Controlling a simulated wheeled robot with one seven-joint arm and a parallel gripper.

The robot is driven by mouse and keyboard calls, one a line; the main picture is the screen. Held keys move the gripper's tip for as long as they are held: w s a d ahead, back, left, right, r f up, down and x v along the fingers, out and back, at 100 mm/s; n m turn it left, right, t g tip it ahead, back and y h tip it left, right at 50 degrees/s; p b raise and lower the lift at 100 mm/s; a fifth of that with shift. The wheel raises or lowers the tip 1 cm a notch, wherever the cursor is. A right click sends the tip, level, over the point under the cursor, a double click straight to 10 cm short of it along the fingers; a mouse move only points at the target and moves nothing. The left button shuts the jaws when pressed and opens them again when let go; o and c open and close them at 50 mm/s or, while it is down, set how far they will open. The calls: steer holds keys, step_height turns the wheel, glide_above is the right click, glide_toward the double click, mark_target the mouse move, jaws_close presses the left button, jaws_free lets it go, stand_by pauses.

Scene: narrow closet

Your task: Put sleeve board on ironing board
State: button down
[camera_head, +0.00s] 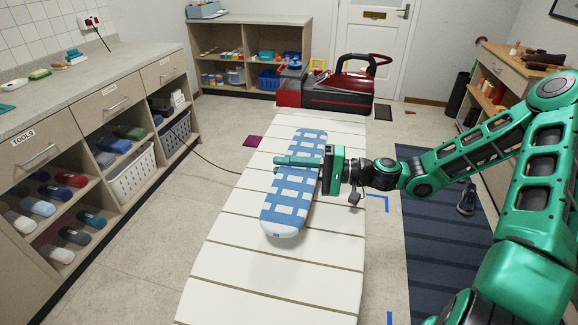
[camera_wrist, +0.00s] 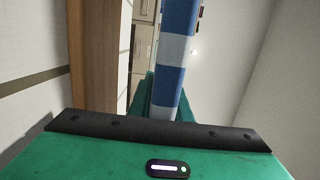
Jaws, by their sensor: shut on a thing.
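The sleeve board (camera_head: 284,213) is a long rounded board with a blue and white checked cover. It lies lengthwise over a long pale board with dark cross lines (camera_head: 250,262), which I take as the ironing board. My gripper (camera_head: 300,161) reaches in from the right and is shut on the sleeve board near its middle. In the wrist view the sleeve board (camera_wrist: 176,60) shows edge-on as a blue and white strip at the fingers. I cannot tell whether its underside touches the pale surface.
A red and black machine (camera_head: 335,88) stands at the pale board's far end. A counter with shelves and baskets (camera_head: 132,178) lines the left wall. A wooden cabinet (camera_head: 497,72) stands at the right. The pale board's near part is bare.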

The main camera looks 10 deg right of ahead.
steer(key=c, duration=1.6)
jaws_free()
steer(key=shift+c, duration=0.2)
steer(key=shift+d, duration=0.1)
steer(key=v, duration=1.1)
steer(key=shift+s+d, duration=0.15)
steer(key=shift+d, duration=0.25)
